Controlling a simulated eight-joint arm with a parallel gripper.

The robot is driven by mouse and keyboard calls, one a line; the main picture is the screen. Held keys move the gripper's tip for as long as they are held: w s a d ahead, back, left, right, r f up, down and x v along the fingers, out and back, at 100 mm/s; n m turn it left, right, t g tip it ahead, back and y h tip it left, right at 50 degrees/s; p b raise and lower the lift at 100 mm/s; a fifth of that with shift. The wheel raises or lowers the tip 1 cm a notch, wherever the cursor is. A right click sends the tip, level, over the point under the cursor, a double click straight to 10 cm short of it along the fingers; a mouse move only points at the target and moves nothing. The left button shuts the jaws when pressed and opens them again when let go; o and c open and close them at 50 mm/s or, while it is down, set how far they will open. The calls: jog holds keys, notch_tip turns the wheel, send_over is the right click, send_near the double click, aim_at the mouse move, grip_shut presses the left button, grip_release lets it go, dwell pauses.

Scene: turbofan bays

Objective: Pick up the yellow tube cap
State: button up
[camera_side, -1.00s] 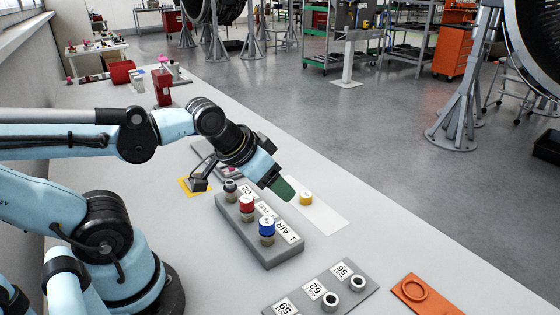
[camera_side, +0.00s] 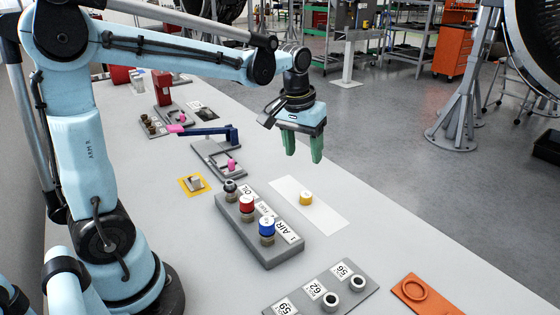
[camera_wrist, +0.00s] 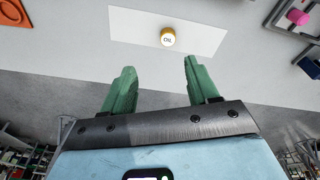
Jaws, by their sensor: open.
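The yellow tube cap (camera_side: 306,198) stands on a white strip (camera_side: 325,215) on the bench in the side view. In the wrist view the cap (camera_wrist: 167,37) shows a white top lettered "OIL", beyond the fingertips. My gripper (camera_side: 304,158) has green fingers, parted and pointing down, with nothing between them. It is above the bench, up and away from the cap and not touching it. The fingers also show in the wrist view (camera_wrist: 158,72), one on each side.
A grey block (camera_side: 258,232) with red and blue capped fittings and labels stands beside the strip. A grey plate (camera_side: 322,290) with numbered rings and an orange plate (camera_side: 413,293) lie nearer the camera. A blue-handled clamp (camera_side: 208,132) is left of my gripper.

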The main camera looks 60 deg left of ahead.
aim_at(307, 193)
jog(key=w+f, duration=0.1)
jog(key=f, duration=0.4)
jog(key=w+a+f+n+g, duration=0.1)
jog(key=f, duration=0.4)
jog(key=w+a+f+g, duration=0.1)
jog(key=w+f, duration=0.1)
jog(key=f, duration=0.3)
jog(key=shift+a+n, duration=0.25)
jog(key=shift+n, duration=0.05)
jog(key=shift+c, duration=0.3)
jog(key=c, duration=1)
